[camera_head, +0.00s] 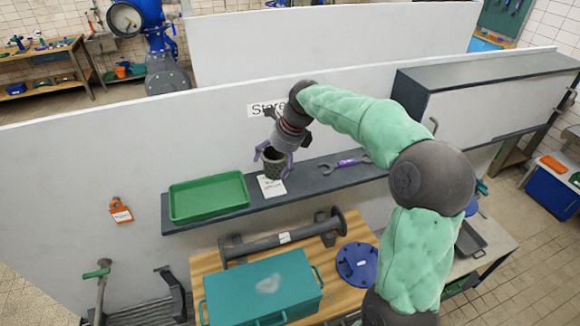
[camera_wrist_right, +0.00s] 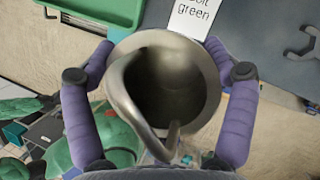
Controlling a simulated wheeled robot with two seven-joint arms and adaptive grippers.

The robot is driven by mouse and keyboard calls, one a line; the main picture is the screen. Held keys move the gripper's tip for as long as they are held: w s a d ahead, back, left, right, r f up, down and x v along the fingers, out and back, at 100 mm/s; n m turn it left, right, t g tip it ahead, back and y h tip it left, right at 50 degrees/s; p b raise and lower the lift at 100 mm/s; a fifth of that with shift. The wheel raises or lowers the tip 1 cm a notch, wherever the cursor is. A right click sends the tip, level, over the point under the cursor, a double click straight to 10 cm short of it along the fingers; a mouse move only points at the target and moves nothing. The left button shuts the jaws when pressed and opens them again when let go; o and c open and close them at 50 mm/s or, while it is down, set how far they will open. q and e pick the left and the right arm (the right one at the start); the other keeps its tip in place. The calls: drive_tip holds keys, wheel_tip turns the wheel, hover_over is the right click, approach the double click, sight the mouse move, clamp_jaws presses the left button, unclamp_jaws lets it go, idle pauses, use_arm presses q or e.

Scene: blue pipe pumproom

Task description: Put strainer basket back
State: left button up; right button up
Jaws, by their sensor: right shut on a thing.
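The strainer basket (camera_head: 274,166) is a dark mesh cup with a metal rim. My right gripper (camera_head: 273,156) is shut on it, its purple fingers on either side. The basket is at the dark wall shelf, near a white label card; I cannot tell whether it touches the shelf. In the right wrist view the basket (camera_wrist_right: 182,80) shows its open, hollow mouth and a curved handle across it, between the two fingers. My left gripper is not in view.
A green tray (camera_head: 208,197) and a purple-handled wrench (camera_head: 345,163) lie on the shelf (camera_head: 320,182). Below, a wooden bench holds a grey flanged pipe (camera_head: 285,238), a teal box (camera_head: 262,290) and a blue round lid (camera_head: 357,262).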

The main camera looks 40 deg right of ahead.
sight(284, 158)
drive_tip(key=d, duration=0.1)
drive_tip(key=d+f+p, duration=0.1)
drive_tip(key=d, duration=0.1)
drive_tip(key=shift+w+d, duration=0.1)
drive_tip(key=w+d+f+p, duration=0.1)
drive_tip(key=d+f, duration=0.1)
drive_tip(key=w+d+f+p, duration=0.1)
drive_tip(key=d+f, duration=0.2)
drive_tip(key=w+d+f+p, duration=0.1)
drive_tip(key=w+d+f, duration=0.1)
drive_tip(key=d, duration=0.1)
drive_tip(key=shift+d+f, duration=0.2)
drive_tip(key=shift+w+d+f, duration=0.25)
drive_tip(key=shift+f, duration=0.15)
drive_tip(key=shift+d+f, duration=0.15)
drive_tip(key=shift+f, duration=0.2)
drive_tip(key=shift+f+p, duration=0.85)
drive_tip(key=shift+f, duration=0.4)
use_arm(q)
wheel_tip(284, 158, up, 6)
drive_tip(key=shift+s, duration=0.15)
use_arm(e)
drive_tip(key=shift+f, duration=0.15)
